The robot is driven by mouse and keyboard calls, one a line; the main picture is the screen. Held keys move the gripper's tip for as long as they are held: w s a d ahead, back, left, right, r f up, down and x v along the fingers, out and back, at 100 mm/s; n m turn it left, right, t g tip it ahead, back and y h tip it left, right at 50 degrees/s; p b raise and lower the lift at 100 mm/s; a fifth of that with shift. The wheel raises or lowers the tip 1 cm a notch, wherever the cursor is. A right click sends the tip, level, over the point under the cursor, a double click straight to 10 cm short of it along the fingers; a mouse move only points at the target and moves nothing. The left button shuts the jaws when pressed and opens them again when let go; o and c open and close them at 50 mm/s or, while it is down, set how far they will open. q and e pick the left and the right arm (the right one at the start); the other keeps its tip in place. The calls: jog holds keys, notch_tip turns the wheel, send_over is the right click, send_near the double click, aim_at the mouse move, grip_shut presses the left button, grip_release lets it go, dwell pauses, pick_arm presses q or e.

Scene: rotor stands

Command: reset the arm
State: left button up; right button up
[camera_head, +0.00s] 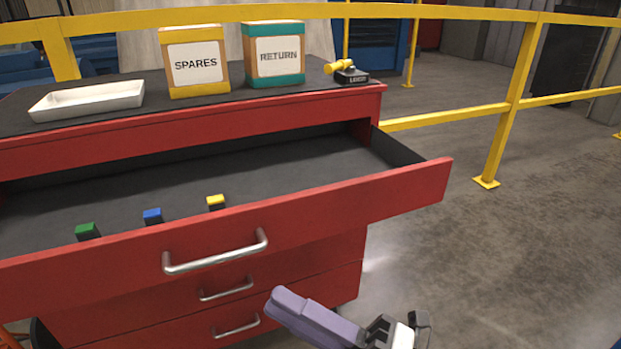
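My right gripper (397,333) shows at the bottom edge, right of the drawer front and apart from it. It is cut off by the frame, and I cannot tell whether its fingers are open or shut. A long purple part lies beside it on the left; I cannot tell whether it belongs to my arm. My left gripper is not in view. The red cabinet's top drawer (405,190) stands open. Inside it, near the front wall, are small pieces with a green top (86,230), a blue top (153,215) and a yellow top (215,201).
A yellow railing (505,110) runs behind. The right floor is clear.

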jog(key=w+d+f+m+t+h+p, duration=0.1)
jog(key=w+d+f+m+t+h, duration=0.1)
jog(key=d+f+m+t+h, duration=0.5)
jog(key=w+d+f+m+h+p, duration=0.1)
jog(key=w+d+f+m+h, duration=0.25)
jog(key=m, duration=0.75)
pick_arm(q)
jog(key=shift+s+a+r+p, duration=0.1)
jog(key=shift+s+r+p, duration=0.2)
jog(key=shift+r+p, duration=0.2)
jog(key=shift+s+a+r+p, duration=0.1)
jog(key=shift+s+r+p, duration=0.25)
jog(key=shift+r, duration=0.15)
pick_arm(e)
jog(key=s+d+f+m+g+h, duration=0.3)
jog(key=s+d+f+m, duration=0.1)
jog(key=s+f, duration=0.4)
jog(key=s+d+f+m+g+h, duration=0.3)
jog(key=s+f+m, duration=0.4)
jog(key=f, duration=0.4)
jog(key=shift+s+d+m+g+h, duration=0.3)
jog(key=shift+s+d+g+h, duration=0.1)
jog(key=shift+h, duration=0.35)
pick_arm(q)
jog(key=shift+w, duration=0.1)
pick_arm(e)
jog(key=shift+w, duration=0.1)
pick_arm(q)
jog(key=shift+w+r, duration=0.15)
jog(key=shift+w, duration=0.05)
